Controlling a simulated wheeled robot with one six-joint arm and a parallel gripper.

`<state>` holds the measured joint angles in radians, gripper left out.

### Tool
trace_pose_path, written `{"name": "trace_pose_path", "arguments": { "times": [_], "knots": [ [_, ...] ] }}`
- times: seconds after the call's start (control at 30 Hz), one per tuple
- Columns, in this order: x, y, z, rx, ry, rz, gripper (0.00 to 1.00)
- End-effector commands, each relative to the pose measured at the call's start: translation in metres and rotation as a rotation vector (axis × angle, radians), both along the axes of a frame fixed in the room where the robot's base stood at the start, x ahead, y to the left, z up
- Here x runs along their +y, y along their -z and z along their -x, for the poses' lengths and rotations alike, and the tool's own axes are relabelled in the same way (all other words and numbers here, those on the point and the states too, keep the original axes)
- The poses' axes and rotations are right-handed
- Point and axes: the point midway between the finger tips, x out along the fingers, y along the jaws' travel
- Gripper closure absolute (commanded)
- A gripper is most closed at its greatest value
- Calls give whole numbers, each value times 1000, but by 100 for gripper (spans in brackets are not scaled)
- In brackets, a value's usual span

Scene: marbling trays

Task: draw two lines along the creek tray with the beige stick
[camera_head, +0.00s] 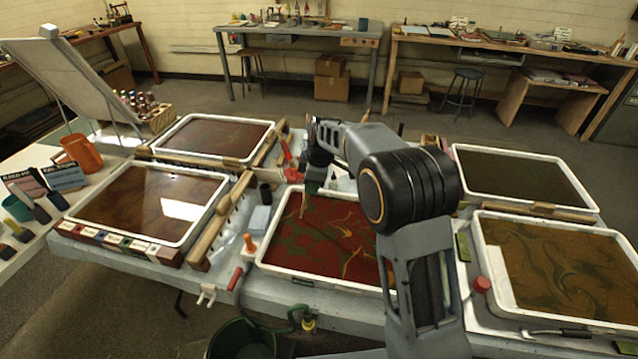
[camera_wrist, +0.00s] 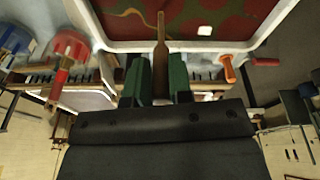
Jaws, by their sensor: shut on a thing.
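My gripper (camera_head: 314,182) is over the far-left part of the middle tray (camera_head: 262,250), which has a white rim and red liquid with green swirls and yellowish streaks. In the wrist view its green fingers (camera_wrist: 158,64) are shut on a brownish-beige stick (camera_wrist: 161,32). The stick points away from the fingers, across the tray's white rim (camera_wrist: 205,45) in the picture, with its end over the red and green surface. I cannot tell whether the tip touches the liquid. No label that I can read shows which tray is the creek tray.
Other filled trays stand at the far left (camera_head: 262,123), near left (camera_head: 72,217), far right (camera_head: 470,148) and near right (camera_head: 482,258). A dark green bucket (camera_head: 243,339) stands below the front edge.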

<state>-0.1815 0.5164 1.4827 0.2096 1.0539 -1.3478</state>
Motion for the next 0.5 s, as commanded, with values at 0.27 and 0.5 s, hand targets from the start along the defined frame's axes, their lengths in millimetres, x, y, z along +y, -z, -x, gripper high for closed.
{"name": "trace_pose_path", "arguments": {
  "times": [0.27, 0.5],
  "knots": [
    [20, -1, -7, 1, -1, 0, 100],
    [27, -13, -9, -1, -1, 0, 100]
  ]
}}
